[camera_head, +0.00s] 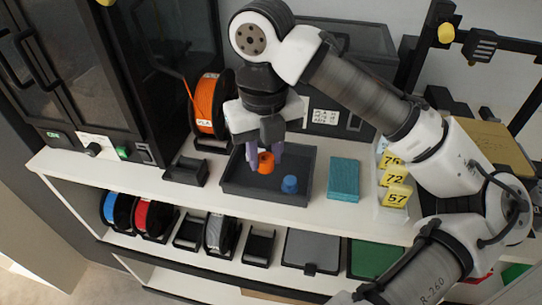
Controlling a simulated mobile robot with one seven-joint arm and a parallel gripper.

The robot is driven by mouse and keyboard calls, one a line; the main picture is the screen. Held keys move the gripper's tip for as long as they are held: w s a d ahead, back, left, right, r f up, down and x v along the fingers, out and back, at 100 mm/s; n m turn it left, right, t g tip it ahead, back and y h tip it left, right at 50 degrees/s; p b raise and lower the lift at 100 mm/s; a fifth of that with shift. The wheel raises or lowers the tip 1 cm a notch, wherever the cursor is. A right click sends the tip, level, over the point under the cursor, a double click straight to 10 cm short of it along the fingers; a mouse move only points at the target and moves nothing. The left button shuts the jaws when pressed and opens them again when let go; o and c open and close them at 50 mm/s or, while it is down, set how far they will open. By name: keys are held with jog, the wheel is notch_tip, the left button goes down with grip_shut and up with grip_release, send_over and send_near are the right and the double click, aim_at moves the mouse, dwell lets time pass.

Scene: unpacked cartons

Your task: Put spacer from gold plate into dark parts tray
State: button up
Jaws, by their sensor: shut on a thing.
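My gripper (265,157) points down over the dark parts tray (265,195) on the white top shelf. Its two purple fingers are shut on a small orange ring-like part, the spacer (265,163). The spacer is inside the tray's outline in the picture; I cannot tell whether it touches the tray floor. A small blue part (289,184) stands in the tray to the right of the spacer. A gold plate (492,150) shows at the far right, partly hidden behind my arm.
A teal block (343,180) lies right of the tray, then yellow number cards (395,179). An orange filament spool (207,105) and a small black stand (186,171) are to the left. A dark case (345,60) stands behind. The lower shelf holds spools and trays.

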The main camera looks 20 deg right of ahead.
jog(key=w+d, duration=0.1)
jog(key=w+f, duration=0.1)
jog(key=w+d+f, duration=0.1)
jog(key=w, duration=0.1)
jog(key=shift+d, duration=0.35)
notch_tip(320, 180, down, 4)
jog(key=shift+f+p, duration=0.2)
jog(key=shift+p, duration=0.3)
jog(key=shift+w+d+f, duration=0.1)
jog(key=shift+w+f, duration=0.05)
jog(key=shift+f, duration=0.15)
jog(key=shift+f, duration=0.1)
jog(key=shift+f, duration=0.15)
jog(key=o, duration=0.9)
jog(key=shift+o, duration=0.2)
jog(key=shift+r, duration=0.2)
